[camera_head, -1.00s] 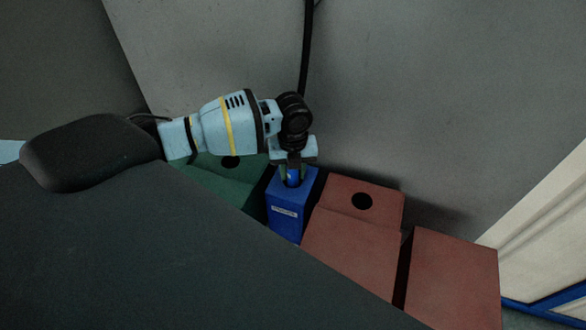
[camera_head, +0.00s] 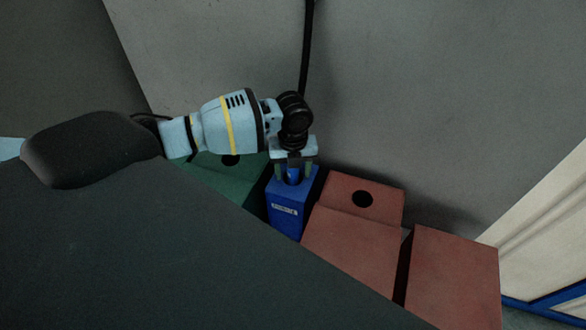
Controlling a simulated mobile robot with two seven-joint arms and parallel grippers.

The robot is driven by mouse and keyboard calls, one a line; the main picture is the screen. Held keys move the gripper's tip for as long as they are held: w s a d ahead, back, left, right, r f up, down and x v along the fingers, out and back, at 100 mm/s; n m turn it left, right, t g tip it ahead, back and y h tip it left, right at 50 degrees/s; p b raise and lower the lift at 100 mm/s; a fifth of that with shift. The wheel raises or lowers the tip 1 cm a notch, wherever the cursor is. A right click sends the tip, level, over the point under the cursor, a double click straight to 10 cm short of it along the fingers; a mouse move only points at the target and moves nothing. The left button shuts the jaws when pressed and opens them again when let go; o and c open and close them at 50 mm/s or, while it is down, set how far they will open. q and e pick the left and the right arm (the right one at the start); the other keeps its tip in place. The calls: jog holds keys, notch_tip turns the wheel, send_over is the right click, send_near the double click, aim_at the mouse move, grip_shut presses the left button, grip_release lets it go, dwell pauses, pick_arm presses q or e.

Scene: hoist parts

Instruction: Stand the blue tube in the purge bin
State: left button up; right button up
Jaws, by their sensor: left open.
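The blue tube (camera_head: 293,177) stands in the round opening on top of a blue box with a white label (camera_head: 285,210), which looks like the purge bin. Only a short upper part of the tube shows. My left gripper (camera_head: 293,170) is directly above the box, pointing down, with its fingers apart on either side of the tube's top. I cannot tell whether the fingers touch the tube. My right gripper is not in view.
A green box with a dark hole (camera_head: 225,177) is left of the blue box. Red-brown boxes (camera_head: 350,240) stand close on its right, one with a dark hole. A grey wall (camera_head: 420,90) rises behind. A large dark surface (camera_head: 150,250) fills the lower left.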

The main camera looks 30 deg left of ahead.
pick_arm(q)
jog(key=shift+r, duration=3.95)
